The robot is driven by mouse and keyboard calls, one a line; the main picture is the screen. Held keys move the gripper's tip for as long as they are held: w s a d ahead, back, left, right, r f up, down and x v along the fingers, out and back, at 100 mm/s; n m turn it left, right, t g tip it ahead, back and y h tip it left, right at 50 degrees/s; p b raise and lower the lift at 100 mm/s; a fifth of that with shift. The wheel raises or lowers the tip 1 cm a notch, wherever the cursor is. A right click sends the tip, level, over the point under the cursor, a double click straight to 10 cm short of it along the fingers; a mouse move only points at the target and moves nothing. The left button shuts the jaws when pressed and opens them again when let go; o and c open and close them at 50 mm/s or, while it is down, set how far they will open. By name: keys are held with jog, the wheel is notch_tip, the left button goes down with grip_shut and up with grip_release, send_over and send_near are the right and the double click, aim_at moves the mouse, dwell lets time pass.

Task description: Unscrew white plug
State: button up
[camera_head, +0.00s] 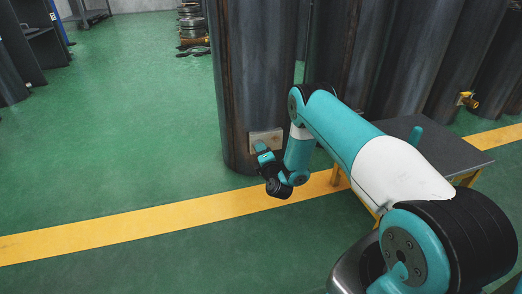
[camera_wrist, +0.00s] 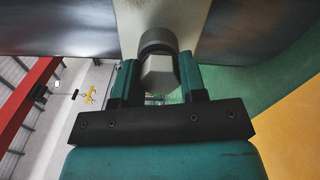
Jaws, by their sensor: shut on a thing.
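The plug (camera_wrist: 158,74) shows in the wrist view as a pale grey, angular head in front of a darker round collar. It projects from a whitish plate (camera_wrist: 165,14). My gripper (camera_wrist: 159,78) is shut on the plug head, with one teal finger on each side. In the head view the pale plate (camera_head: 272,137) sits low on the wall of a tall dark steel cylinder (camera_head: 248,60). My gripper (camera_head: 262,150) is right against the front of this plate there, and the plug itself is hidden.
More dark cylinders (camera_head: 412,60) stand to the right, one with a yellow fitting (camera_head: 468,100). A low dark-topped table (camera_head: 450,150) stands at the right behind my arm. A yellow stripe (camera_head: 130,224) crosses the green floor. The floor at left is clear.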

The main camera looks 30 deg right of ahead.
jog(key=shift+p+v, duration=1.6)
jog(key=shift+v, duration=0.1)
jog(key=shift+s+r, duration=0.1)
jog(key=shift+p+v, duration=1)
jog(key=shift+v, duration=0.45)
